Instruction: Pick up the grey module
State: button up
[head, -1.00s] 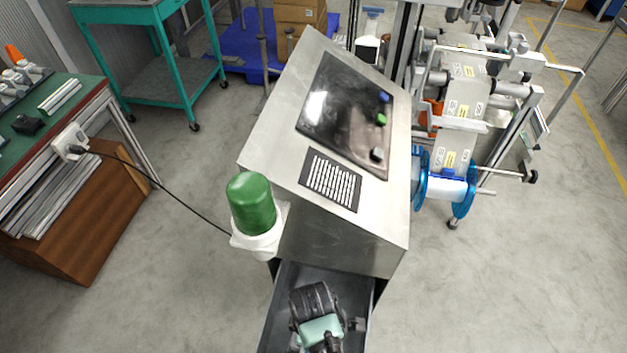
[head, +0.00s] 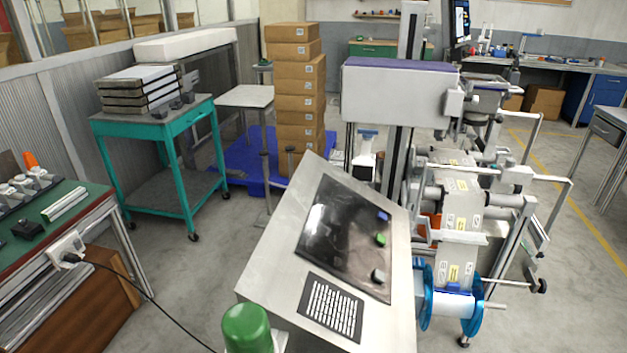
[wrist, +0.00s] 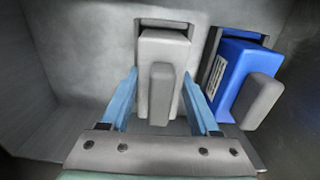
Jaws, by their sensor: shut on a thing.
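The grey module (wrist: 172,62) is in the middle of the wrist view, a light grey block with a raised grip tab on its front. Its back end sits at a dark slot in the grey wall. My gripper (wrist: 160,76) has its two blue fingers along the left and right sides of the module and is shut on it. The fingertips' exact contact is partly hidden by the block. My gripper is out of frame in the head view, and the module is not identifiable there.
A blue module (wrist: 240,78) with a grey tab sits in its own slot close to the right finger. The head view shows a steel console (head: 262,262), a green cylinder (head: 247,328), a roll machine (head: 455,215), a teal cart (head: 150,125) and stacked boxes (head: 295,95).

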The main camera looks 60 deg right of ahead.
grip_shut()
jog(key=shift+r, duration=0.15)
